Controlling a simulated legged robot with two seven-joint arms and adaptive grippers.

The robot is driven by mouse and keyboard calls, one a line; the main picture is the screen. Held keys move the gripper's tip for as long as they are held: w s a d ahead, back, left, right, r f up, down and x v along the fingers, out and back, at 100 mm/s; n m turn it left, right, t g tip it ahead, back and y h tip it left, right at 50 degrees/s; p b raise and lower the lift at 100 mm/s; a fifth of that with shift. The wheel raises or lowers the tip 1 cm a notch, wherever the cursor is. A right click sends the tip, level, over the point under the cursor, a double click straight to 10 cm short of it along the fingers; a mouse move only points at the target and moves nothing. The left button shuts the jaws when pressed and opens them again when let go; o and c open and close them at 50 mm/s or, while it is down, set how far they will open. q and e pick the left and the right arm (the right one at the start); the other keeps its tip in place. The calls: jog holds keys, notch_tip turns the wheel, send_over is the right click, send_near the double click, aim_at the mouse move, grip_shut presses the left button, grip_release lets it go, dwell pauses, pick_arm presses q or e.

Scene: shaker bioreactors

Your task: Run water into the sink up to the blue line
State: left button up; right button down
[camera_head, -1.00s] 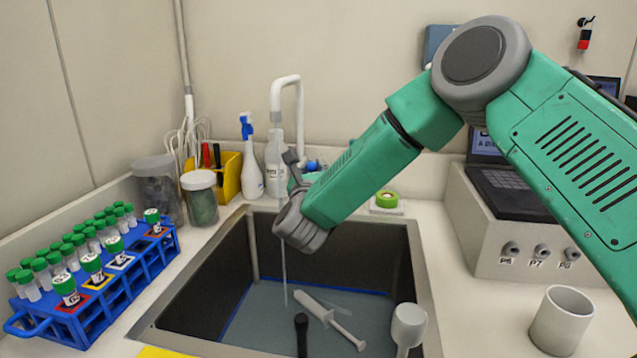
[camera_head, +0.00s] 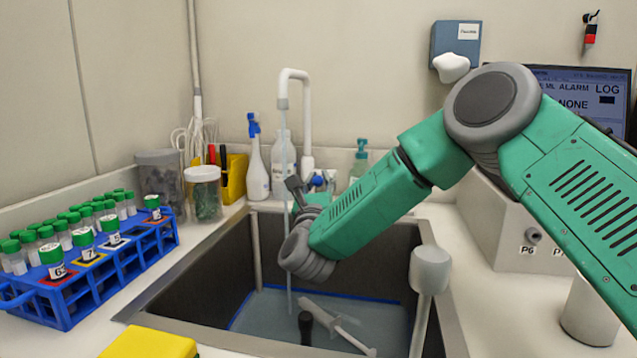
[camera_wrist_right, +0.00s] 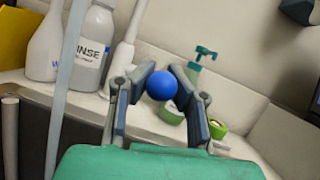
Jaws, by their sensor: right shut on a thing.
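The white tap (camera_head: 303,115) arches over the sink (camera_head: 190,272), and a thin water stream (camera_head: 288,225) falls from its spout. The blue line (camera_head: 345,296) runs around the lower inside walls. Bluish-grey water (camera_head: 375,318) appears to lie close to that line; I cannot tell exactly how close. My right gripper (camera_head: 302,192) is at the tap's base, partly hidden by my forearm. In the right wrist view, its fingers (camera_wrist_right: 162,92) are on either side of the round blue tap knob (camera_wrist_right: 161,85), shut on it. My left gripper is not in view.
A white syringe-like item (camera_head: 335,322) and a dark-topped item (camera_head: 305,326) are in the sink. A pale round-headed post (camera_head: 430,270) stands at the sink's right front. A blue tube rack (camera_head: 100,272) is left. Bottles (camera_head: 256,165) stand behind the sink.

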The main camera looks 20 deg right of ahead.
jog(key=c, duration=1.7)
grip_release()
jog(key=shift+f, duration=0.15)
jog(key=shift+c, duration=0.2)
jog(key=shift+o, duration=0.8)
jog(key=shift+w+d+f, duration=0.1)
jog(key=shift+w+f, duration=0.05)
jog(key=shift+w, duration=0.15)
jog(key=shift+s, duration=0.2)
jog(key=v, duration=0.7)
jog(key=shift+s, duration=0.1)
